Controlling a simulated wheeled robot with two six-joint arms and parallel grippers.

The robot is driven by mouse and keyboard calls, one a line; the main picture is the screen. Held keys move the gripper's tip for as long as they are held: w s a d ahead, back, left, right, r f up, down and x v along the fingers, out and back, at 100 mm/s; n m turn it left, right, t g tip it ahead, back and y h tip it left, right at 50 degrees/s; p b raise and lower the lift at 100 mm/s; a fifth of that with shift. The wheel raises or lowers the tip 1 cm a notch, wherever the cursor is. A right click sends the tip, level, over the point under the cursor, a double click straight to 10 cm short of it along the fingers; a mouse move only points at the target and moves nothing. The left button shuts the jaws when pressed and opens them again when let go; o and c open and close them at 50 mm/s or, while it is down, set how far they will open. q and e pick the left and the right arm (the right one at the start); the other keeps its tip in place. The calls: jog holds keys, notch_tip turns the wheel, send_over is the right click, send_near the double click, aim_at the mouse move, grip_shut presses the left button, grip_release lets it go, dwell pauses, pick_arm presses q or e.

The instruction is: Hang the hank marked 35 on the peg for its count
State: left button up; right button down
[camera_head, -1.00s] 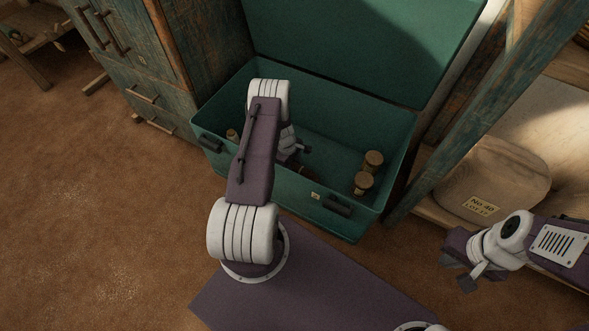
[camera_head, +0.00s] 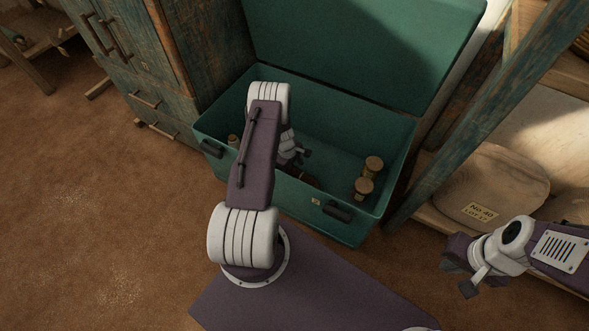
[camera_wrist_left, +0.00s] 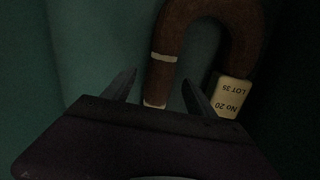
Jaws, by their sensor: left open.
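A brown, U-shaped hank (camera_wrist_left: 178,45) with pale ties lies inside the green trunk (camera_head: 228,100). In the left wrist view its cream label (camera_wrist_left: 230,97) is upside down and reads "No 20"; the lot number looks like 25 or 35, I cannot tell which. A small dark reddish part of it shows in the head view (camera_head: 303,176). My left gripper (camera_wrist_left: 160,78) is open, its fingers either side of one leg of the hank, not closed on it. My right gripper (camera_head: 458,277) is empty and looks open, outside the trunk at right. No peg is seen.
The trunk's lid (camera_head: 365,45) is raised. The floor at left is clear.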

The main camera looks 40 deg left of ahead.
pick_arm(q)
jog(key=r+p, duration=0.1)
jog(key=r, duration=0.1)
jog(key=r+p, duration=0.3)
jog(key=r, duration=0.1)
jog(key=shift+s+a+r+p, duration=0.2)
jog(key=shift+a+r+p, duration=0.05)
jog(key=shift+r+p, duration=0.15)
jog(key=shift+s+r, duration=0.1)
jog(key=shift+r, duration=0.2)
jog(key=s+d+r+m, duration=0.1)
jog(key=d+r+m, duration=0.45)
jog(key=r, duration=0.45)
jog(key=s+d+r+m, duration=0.2)
jog(key=d+r+m, duration=0.2)
jog(key=d+r, duration=0.45)
jog(key=s+d+r+m+y, duration=0.1)
jog(key=s+d+r+m, duration=0.4)
jog(key=s+r+m, duration=0.55)
notch_tip(320, 180, up, 42)
jog(key=s+n+p, duration=0.1)
jog(key=n+p, duration=0.1)
jog(key=p, duration=4.1)
jog(key=shift+a, duration=0.15)
jog(key=o, duration=0.5)
jog(key=shift+s+f, duration=0.1)
jog(key=shift+f, duration=0.2)
jog(key=shift+o, duration=0.4)
